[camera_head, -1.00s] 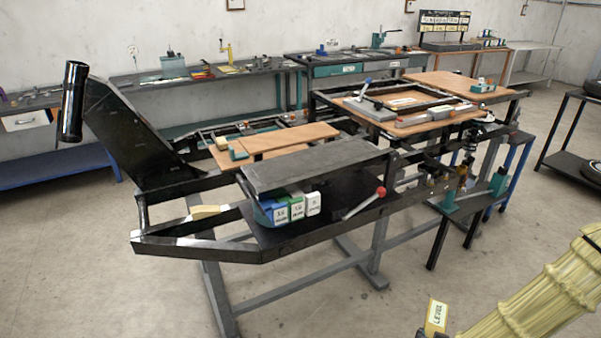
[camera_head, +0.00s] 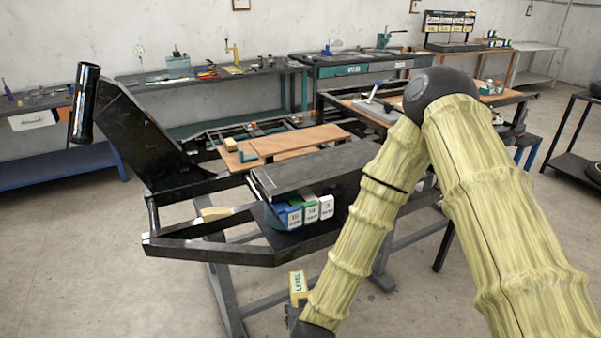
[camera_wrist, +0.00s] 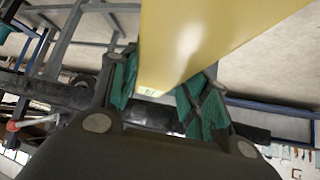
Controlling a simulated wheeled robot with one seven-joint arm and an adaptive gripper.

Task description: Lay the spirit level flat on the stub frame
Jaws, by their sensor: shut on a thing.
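The spirit level (camera_head: 298,287) is a yellow bar with a "LEVEL" label. It is seen nearly end-on in the head view, low in front of the stand. In the wrist view the yellow level (camera_wrist: 200,35) fills the top middle, between the teal pads of my gripper (camera_wrist: 165,88), which is shut on it. My gripper shows only as a dark part at the bottom of the head view (camera_head: 294,312). The black frame (camera_head: 205,255), seemingly the stub frame, rests on a grey stand behind the level. My arm hides its right part.
A dark plate (camera_head: 315,168) and wooden boards (camera_head: 290,140) lie on the frame. Blue, green and white labelled boxes (camera_head: 305,212) sit under the plate. A slanted black plate and tube (camera_head: 85,105) rise at the left. The floor at front left is clear.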

